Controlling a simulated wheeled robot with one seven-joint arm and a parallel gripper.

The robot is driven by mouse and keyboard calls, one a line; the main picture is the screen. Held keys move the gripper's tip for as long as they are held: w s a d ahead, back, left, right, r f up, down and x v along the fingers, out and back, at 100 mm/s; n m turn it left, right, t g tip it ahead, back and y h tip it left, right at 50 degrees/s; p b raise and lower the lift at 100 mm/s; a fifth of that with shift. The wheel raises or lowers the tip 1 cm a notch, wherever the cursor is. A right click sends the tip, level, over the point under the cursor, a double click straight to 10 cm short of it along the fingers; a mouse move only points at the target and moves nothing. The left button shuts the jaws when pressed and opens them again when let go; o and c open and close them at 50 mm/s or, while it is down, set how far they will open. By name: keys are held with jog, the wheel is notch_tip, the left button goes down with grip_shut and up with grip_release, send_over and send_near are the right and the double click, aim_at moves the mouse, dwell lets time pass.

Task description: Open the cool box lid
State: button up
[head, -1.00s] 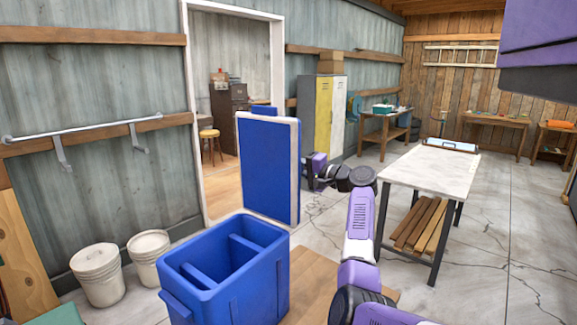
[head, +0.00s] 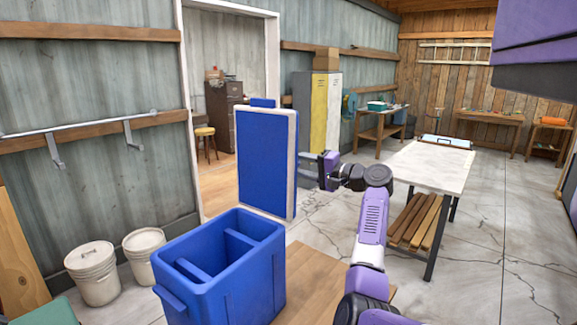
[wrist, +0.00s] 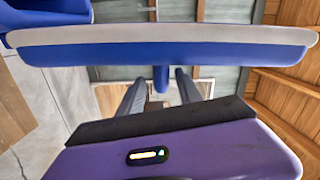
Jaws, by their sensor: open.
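The cool box (head: 222,290) is a blue open-topped tub in the lower left of the head view, with dividers inside. Its lid (head: 265,160) stands upright at the rear, well open, with a blue face, pale rim and small tab (head: 263,103) on top. In the wrist view the lid (wrist: 165,50) crosses the upper part edge-on, and its tab (wrist: 161,78) shows beyond, between the fingers. My gripper (wrist: 160,82) is open with two separate grey fingers. In the head view my gripper (head: 308,165) is at the lid's right side; its fingertips are partly hidden.
A white-topped workbench (head: 432,166) with planks below stands to the right. Two pale buckets (head: 93,272) (head: 144,255) stand left of the cool box. Lockers (head: 318,115) are behind, beside a doorway. Cracked concrete floor is clear around the workbench.

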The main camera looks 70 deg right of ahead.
jog(key=shift+v, duration=1.25)
jog(key=shift+d, duration=0.15)
